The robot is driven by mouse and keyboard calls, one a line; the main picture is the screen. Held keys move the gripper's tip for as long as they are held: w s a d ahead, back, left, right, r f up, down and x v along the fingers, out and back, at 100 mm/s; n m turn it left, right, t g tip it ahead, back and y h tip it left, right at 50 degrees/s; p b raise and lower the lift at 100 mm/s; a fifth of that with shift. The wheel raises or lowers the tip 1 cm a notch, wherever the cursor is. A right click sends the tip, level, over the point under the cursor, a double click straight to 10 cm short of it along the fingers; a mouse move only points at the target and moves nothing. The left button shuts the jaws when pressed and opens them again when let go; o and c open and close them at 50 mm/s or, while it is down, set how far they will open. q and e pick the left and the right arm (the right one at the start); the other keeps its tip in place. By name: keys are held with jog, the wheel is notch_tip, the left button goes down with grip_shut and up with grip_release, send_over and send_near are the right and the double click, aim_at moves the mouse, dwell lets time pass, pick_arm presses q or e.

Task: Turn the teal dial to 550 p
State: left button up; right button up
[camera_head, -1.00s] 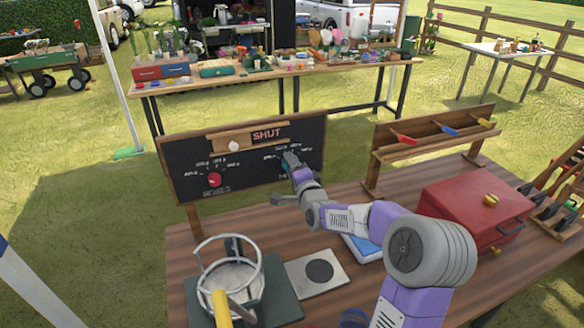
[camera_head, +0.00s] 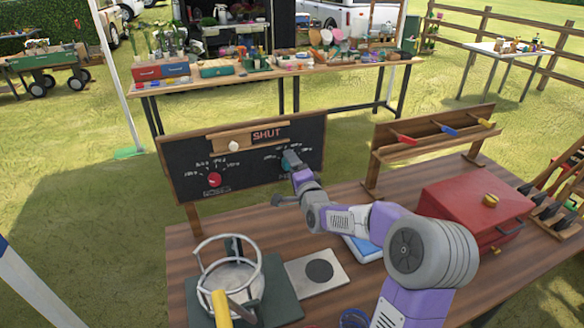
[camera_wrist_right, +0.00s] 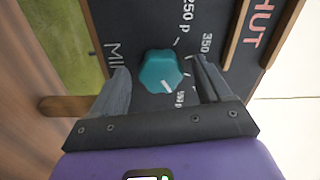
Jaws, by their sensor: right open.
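The teal dial (camera_wrist_right: 160,72) is on the black board, between the fingers of my right gripper (camera_wrist_right: 161,64) in the right wrist view. The fingers stand open on either side, with small gaps to the dial. The dial's white mark points toward the lower right, at a partly hidden label (camera_wrist_right: 182,98) that seems to end in "50 p". The labels 250 p and 350 lie further round. In the head view, my right gripper (camera_head: 291,162) covers much of the dial (camera_head: 286,166) on the board's right half. My left gripper is not in view.
The black board (camera_head: 245,180) also carries a red dial (camera_head: 214,180) and a "SHUT" sign (camera_head: 267,134). On the table below are a round wire-framed stand (camera_head: 230,275), a grey plate (camera_head: 318,271) and a red box (camera_head: 470,207).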

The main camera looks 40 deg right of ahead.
jog(key=p+v, duration=0.1)
jog(key=v, duration=0.6)
dwell(0.6)
